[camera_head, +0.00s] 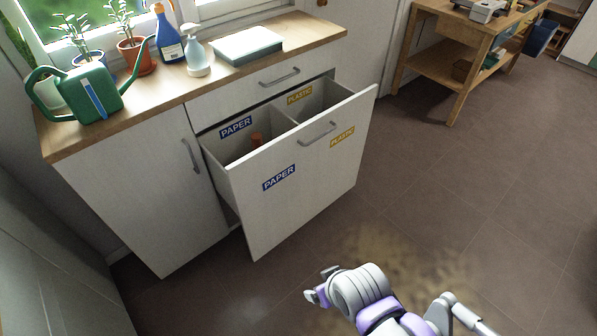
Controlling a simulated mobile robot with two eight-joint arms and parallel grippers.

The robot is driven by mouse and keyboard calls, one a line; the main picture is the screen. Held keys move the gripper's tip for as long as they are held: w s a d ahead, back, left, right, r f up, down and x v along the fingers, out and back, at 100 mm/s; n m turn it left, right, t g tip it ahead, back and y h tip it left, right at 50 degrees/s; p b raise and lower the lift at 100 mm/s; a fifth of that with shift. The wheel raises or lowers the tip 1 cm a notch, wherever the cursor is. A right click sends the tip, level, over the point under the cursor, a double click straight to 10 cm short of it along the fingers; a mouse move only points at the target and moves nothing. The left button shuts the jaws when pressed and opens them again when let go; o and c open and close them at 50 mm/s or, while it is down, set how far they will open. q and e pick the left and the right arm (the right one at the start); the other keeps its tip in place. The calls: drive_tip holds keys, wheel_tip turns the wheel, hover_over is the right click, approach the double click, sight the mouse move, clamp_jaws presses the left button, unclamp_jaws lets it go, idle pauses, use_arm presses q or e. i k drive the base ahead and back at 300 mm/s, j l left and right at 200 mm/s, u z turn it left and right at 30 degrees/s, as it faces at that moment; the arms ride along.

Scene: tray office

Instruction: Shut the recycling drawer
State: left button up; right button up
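The recycling drawer (305,170) is pulled well out of the white cabinet under the wooden counter. Its front carries PAPER and PLASTIC labels and a grey bar handle (318,134). Inside are two compartments, paper on the left and plastic on the right; a small orange-brown item (256,140) is in the paper one. My one visible arm, white and purple, comes in from the bottom, with its gripper (312,286) in front of and below the drawer front, apart from it. The view does not show whether its fingers are open. The other gripper is out of view.
The counter (310,38) holds a green watering can (88,92), potted plants, a blue bottle (168,36), a spray bottle (195,56) and a pale box (246,45). A wooden workbench (470,40) stands at the back right. The floor right of the drawer is clear.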

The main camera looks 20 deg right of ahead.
sight(305, 162)
drive_tip(key=i+l+z, duration=0.1)
drive_tip(key=i+l, duration=0.2)
drive_tip(key=i, duration=0.2)
drive_tip(key=i+l+z, duration=0.1)
drive_tip(key=i+l, duration=0.15)
drive_tip(key=i, duration=0.25)
